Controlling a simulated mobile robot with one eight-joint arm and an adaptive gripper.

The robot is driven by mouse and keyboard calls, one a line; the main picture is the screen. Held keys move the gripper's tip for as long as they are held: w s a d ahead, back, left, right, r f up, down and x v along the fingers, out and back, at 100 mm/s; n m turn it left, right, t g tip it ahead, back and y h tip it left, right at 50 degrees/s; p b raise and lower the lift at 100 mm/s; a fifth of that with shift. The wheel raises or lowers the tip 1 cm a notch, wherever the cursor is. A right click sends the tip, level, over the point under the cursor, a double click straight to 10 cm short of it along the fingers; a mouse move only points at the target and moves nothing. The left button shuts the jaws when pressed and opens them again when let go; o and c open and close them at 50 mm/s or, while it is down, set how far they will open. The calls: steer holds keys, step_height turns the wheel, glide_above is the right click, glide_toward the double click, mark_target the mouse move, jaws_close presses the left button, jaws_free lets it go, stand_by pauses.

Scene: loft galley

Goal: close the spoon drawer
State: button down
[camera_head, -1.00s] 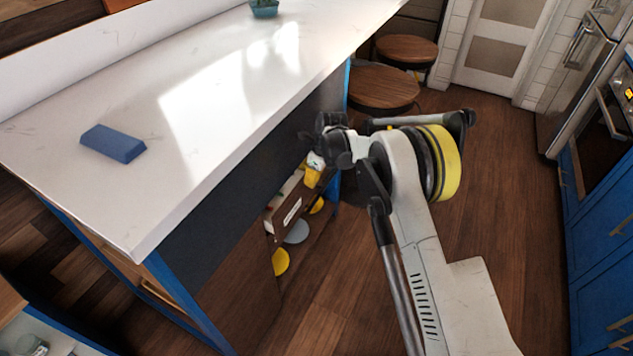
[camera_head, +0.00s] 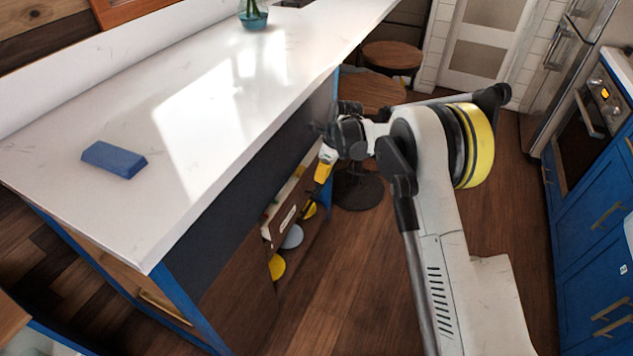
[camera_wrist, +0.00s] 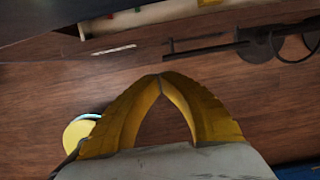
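The drawer (camera_head: 285,221) in the island's side stands open, with a brown wooden front and a pale strip on it. Small coloured items show inside, but I cannot tell whether they are spoons. In the wrist view its open top and pale edge (camera_wrist: 165,14) lie along the upper edge of the picture. My gripper (camera_head: 322,178) is beside the drawer's far end in the head view; I cannot tell whether it touches. In the wrist view the yellow fingertips (camera_wrist: 160,77) meet, with nothing between them.
The white island top (camera_head: 130,215) holds a blue block (camera_head: 114,159) and a teal vase (camera_head: 253,15). Yellow and grey discs (camera_head: 292,237) show below the drawer. Round wooden stools (camera_head: 372,92) stand beyond my gripper. Blue cabinets with an oven line the right. Wooden floor between is clear.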

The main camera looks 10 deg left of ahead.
steer(key=r, duration=0.1)
steer(key=t+y, duration=0.2)
steer(key=y, duration=0.4)
glide_toward(284, 219)
steer(key=s+d+r, duration=0.2)
steer(key=d, duration=0.4)
steer(key=b+x, duration=0.1)
steer(key=x, duration=0.3)
steer(key=b+x, duration=0.2)
steer(key=x, duration=0.2)
steer(key=a+r+b+x, duration=0.1)
steer(key=b+x, duration=0.1)
steer(key=x, duration=0.2)
steer(key=shift+w+r, duration=0.1)
steer(key=shift+w, duration=0.1)
steer(key=shift+w+a+r, duration=0.15)
steer(key=shift+w+a, duration=0.1)
steer(key=shift+a, duration=0.4)
